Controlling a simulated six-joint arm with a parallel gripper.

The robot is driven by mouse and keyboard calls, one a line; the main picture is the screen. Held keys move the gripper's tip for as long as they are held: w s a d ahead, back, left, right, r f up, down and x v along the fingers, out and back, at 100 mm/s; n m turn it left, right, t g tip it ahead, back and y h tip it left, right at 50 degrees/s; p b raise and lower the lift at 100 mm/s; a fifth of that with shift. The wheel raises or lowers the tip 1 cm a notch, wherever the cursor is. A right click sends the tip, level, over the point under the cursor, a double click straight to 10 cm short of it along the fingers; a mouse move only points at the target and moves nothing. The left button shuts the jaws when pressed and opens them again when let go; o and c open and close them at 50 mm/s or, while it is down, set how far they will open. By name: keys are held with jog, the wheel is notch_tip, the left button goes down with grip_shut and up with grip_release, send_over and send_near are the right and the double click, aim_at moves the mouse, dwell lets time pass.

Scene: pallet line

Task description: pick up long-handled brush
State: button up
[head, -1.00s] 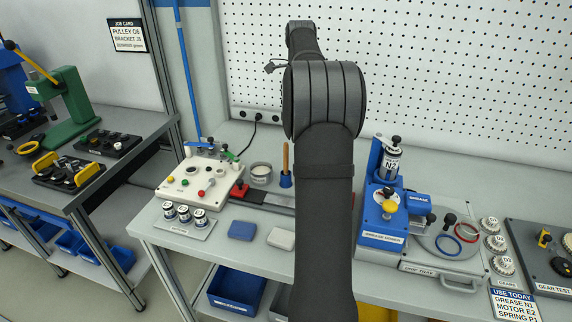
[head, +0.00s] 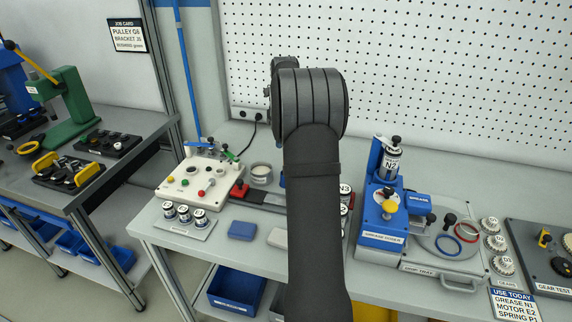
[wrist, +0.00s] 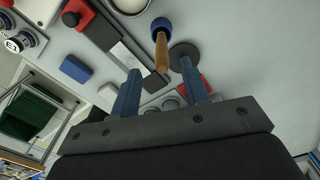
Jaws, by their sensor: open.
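The long-handled brush has a tan wooden handle (wrist: 161,52) and a blue lower end (wrist: 160,25), and shows in the wrist view. In the head view only a sliver of blue (head: 282,181) shows beside my arm; its handle is hidden there. My gripper (wrist: 160,70) is open, with two blue fingers pointing toward the bench. In the wrist view the near end of the handle lies between the fingertips, with a gap to each side. I cannot tell how deep the handle is between them. The head view hides the gripper behind my arm.
A white panel with knobs (head: 190,186), a metal tin (head: 261,173) and a red block (head: 239,191) stand left of my arm. A blue block (head: 241,230) lies in front. The blue grease station (head: 381,235) stands to the right. Pegboard (head: 430,80) closes the back.

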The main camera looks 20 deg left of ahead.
jog(key=shift+d+f, duration=0.2)
jog(key=shift+f, duration=3.35)
jog(key=shift+c, duration=0.4)
grip_shut()
